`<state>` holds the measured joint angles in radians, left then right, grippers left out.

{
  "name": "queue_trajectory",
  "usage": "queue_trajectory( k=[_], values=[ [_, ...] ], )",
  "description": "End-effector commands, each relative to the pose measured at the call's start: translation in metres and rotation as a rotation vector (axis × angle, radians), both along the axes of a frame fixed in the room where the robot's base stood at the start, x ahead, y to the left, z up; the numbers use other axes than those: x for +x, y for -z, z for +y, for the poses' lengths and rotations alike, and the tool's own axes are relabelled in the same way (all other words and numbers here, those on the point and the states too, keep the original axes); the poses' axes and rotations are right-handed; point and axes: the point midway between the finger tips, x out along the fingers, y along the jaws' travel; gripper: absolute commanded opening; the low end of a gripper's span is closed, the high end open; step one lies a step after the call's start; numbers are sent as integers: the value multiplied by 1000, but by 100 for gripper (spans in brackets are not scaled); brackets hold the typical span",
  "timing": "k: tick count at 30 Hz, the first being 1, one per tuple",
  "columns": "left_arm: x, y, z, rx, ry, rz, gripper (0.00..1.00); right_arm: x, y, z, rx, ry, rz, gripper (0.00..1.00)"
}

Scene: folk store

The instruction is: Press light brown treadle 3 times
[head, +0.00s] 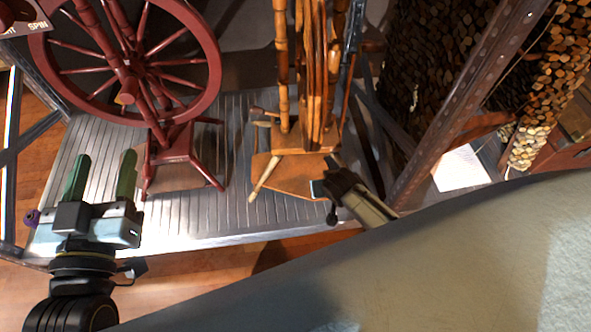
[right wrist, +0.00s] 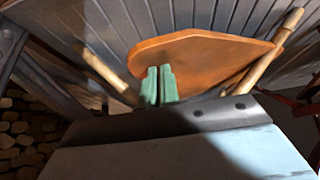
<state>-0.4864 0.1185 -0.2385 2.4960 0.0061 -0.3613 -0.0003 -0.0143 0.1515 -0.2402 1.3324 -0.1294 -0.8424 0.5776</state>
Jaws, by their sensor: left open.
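The light brown treadle (head: 287,178) is a flat wooden plate low at the front of the light brown spinning wheel (head: 305,140). In the right wrist view the treadle (right wrist: 210,52) lies just beyond my right gripper (right wrist: 159,70), whose green fingers are together and empty. The fingertips overlap the treadle's near edge in that view; I cannot tell whether they touch it. In the head view my right arm comes in beside the treadle's right side. My left gripper (head: 101,172) is open and empty, well left of the treadle, in front of the red spinning wheel.
A dark red spinning wheel (head: 185,142) stands to the left on the same grey ribbed platform (head: 215,215). A metal post (head: 465,95) rises at the right, with stacked firewood (head: 425,70) behind it. The platform's front left part is bare.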

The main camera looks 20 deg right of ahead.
Motion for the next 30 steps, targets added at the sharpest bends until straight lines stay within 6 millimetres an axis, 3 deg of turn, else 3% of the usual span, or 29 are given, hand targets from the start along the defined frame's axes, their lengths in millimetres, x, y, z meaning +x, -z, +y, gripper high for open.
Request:
queue_trajectory(
  k=[1,8,14,24,30],
  values=[
    [0,6,0,0,0,0,53,-2,10,1,4,0,5,0],
    [0,17,0,0,0,0,53,-2,27,2,5,0,7,0],
    [0,4,0,0,0,0,53,-2,14,1,5,0,4,0],
    [0,-47,0,0,0,0,53,-1,-33,1,2,0,4,0],
    [0,-48,0,0,0,0,53,-1,-34,1,2,0,4,0]
  ],
)
